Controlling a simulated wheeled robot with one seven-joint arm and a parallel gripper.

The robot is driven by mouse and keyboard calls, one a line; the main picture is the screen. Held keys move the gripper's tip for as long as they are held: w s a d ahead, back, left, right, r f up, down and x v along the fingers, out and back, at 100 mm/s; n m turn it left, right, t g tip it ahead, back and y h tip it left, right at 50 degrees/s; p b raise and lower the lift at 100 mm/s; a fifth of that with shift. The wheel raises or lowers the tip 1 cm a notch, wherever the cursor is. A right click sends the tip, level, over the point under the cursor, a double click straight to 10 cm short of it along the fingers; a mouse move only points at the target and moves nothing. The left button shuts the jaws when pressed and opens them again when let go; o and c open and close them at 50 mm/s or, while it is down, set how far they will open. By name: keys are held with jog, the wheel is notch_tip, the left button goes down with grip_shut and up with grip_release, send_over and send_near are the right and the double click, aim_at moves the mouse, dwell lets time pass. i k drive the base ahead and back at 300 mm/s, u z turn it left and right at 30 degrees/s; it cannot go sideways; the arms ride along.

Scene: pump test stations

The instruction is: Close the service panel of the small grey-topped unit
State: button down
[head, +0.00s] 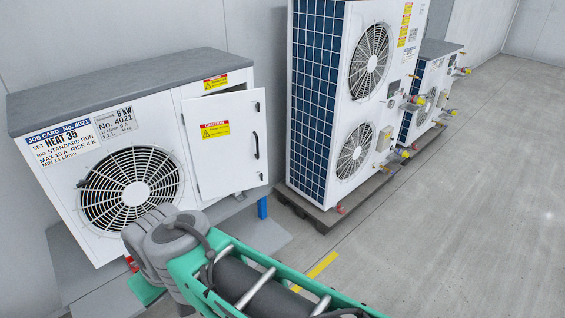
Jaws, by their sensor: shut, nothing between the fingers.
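The small grey-topped unit (120,84) stands against the wall at the left, a white cabinet with a round fan grille and a job card on its front. Its white service panel (222,158) is on the right part of the front, with a yellow and red caution label and a dark handle (256,145). The panel stands ajar: its right edge is swung out from the body, and a dark gap shows above its top edge. My arm reaches in from the bottom, in front of and below the panel. My gripper's fingers do not show.
A tall white unit (328,194) with two fans and a blue finned side stands to the right on a dark pallet. A smaller unit (432,78) stands beyond it, with brass fittings between. The concrete floor (480,220) at the right is clear, with a yellow line (322,265).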

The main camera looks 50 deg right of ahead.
aim_at(227, 134)
jog(key=k, duration=0.65)
jog(key=z, duration=1.05)
jog(key=i, duration=1.25)
jog(key=u, duration=0.95)
jog(key=i, duration=0.25)
jog(key=u, duration=0.2)
